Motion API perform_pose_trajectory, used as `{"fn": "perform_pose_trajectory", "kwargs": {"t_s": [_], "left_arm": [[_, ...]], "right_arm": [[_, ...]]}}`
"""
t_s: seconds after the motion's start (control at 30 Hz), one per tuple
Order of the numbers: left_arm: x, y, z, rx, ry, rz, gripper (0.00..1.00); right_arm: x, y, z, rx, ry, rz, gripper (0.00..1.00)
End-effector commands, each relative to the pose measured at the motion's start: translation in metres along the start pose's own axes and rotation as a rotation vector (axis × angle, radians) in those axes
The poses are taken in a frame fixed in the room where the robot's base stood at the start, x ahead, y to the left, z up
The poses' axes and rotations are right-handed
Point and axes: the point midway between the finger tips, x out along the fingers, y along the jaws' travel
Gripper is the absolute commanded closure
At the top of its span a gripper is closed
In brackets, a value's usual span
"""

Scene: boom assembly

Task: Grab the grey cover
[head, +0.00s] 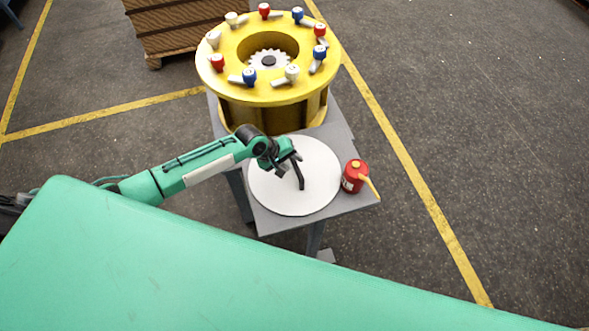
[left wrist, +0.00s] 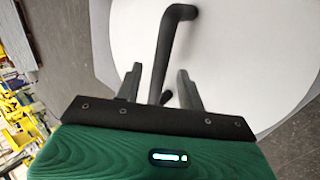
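The grey cover (head: 275,190) is a pale round disc lying flat on a small grey table. It carries a black bar handle (head: 300,176), which also shows in the left wrist view (left wrist: 168,45). My left gripper (head: 294,157) is over the cover, at the far end of the handle. In the left wrist view my left gripper (left wrist: 160,72) has its two fingers apart, one on each side of the handle, with gaps between fingers and bar. The handle's near end is partly hidden by the gripper body. My right gripper is not in view.
A red oil can (head: 355,176) with a yellow spout stands on the table (head: 270,224) right of the cover. A yellow drum (head: 226,84) with red, blue and white knobbed pins stands behind. A wooden pallet stack (head: 180,28) is farther back. Floor at right is clear.

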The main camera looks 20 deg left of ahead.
Motion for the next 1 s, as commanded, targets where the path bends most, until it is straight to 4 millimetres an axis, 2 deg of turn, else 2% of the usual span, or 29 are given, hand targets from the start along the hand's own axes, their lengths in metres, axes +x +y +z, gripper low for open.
{"fn": "perform_pose_trajectory", "kwargs": {"t_s": [0.2, 0.47, 0.5, 0.7, 1.0], "left_arm": [[0.02, 0.0, 0.001, 0.0, -0.001, 0.0, 0.61], [0.023, 0.0, 0.001, 0.0, -0.001, 0.001, 0.61], [0.023, 0.0, 0.001, 0.0, -0.001, 0.0, 0.63], [0.023, 0.0, 0.001, 0.0, -0.001, 0.0, 1.0], [0.023, 0.0, 0.001, 0.0, -0.001, 0.0, 1.0]], "right_arm": [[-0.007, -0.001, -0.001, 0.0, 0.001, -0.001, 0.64], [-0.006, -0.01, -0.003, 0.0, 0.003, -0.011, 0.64], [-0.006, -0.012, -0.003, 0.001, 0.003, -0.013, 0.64], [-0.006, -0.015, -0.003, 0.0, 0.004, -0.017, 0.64], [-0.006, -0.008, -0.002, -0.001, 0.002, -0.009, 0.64]]}}
